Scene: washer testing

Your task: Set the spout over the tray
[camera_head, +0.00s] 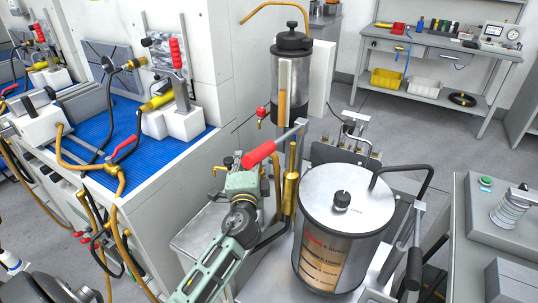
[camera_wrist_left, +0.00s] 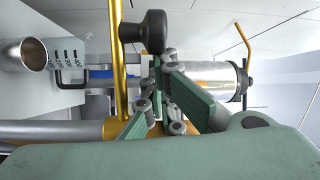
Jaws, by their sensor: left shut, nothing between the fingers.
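A thin bent copper-coloured pipe (camera_head: 275,5), which looks like the spout, arches out to the left near the tall steel canister with a black lid (camera_head: 292,85). A bent copper-coloured pipe also shows beside the canister in the left wrist view (camera_wrist_left: 244,40). I cannot tell for certain which surface is the tray; a blue ribbed mat (camera_head: 105,160) lies on the bench at left. My left gripper (camera_head: 238,163) is shut and empty, below and left of the canister, near a red-handled lever (camera_head: 262,153). In the left wrist view its fingers (camera_wrist_left: 160,75) are beside a black knob (camera_wrist_left: 145,32). My right gripper is out of view.
A large steel drum (camera_head: 345,235) with a flat lid and a bent black tube stands right of my left arm. Brass fittings and hoses crowd the left bench's front. A grey workbench (camera_head: 440,47) stands at the back right. Grey floor is open before it.

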